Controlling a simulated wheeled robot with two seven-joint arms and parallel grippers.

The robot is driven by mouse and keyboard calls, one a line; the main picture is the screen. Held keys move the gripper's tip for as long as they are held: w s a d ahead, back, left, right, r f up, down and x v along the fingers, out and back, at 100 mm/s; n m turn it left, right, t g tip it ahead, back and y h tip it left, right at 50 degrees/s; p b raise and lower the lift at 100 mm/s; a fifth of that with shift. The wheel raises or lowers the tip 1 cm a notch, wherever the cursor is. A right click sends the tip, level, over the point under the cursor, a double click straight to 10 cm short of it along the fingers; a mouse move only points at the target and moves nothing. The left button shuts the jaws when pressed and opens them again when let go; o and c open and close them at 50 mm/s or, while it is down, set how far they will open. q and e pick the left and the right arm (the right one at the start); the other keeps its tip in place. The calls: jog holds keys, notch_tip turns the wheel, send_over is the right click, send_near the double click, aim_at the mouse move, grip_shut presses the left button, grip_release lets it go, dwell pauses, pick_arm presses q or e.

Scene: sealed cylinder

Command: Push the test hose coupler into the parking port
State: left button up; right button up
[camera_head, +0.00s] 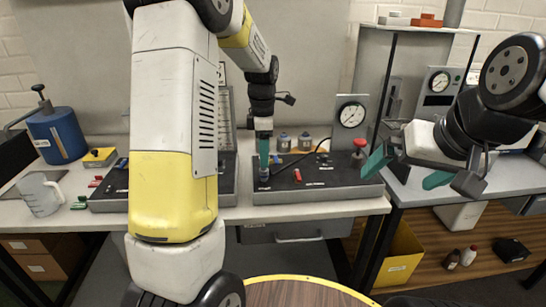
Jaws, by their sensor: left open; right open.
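My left gripper (263,172) points down over the left part of a dark test panel (330,188) on the bench. Its teal fingers are open, seen nearly edge-on. A small blue-grey fitting (264,177) shows just below the fingertips, at the end of a thin black hose (305,158); it may be the test hose coupler. Whether it sits fully in a port is too small to tell, and I cannot pick out the parking port. My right gripper (407,170) is open and empty, with teal fingers apart, right of the panel and nearer to me.
A pressure gauge (351,114) and a red knob (360,143) stand at the panel's right. A red part (297,175) lies on the panel. Left are a blue canister (58,135), a jug (39,193) and another panel. A yellow bin (402,250) stands below.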

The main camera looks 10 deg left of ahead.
pick_arm(q)
jog(key=shift+r, duration=1.55)
jog(key=shift+s+r, duration=0.2)
jog(key=s+d+r+m+t+h, duration=0.1)
jog(key=s+r+m+t, duration=0.2)
jog(key=s+m, duration=0.8)
jog(key=s+d+r+m+t+h, duration=0.1)
jog(key=s+r+m+t, duration=0.2)
jog(key=s+r+m, duration=0.3)
jog(key=shift+s+r+m, duration=0.4)
jog(key=shift+s+m, duration=2)
jog(key=shift+s, duration=1.05)
jog(key=shift+d, duration=0.1)
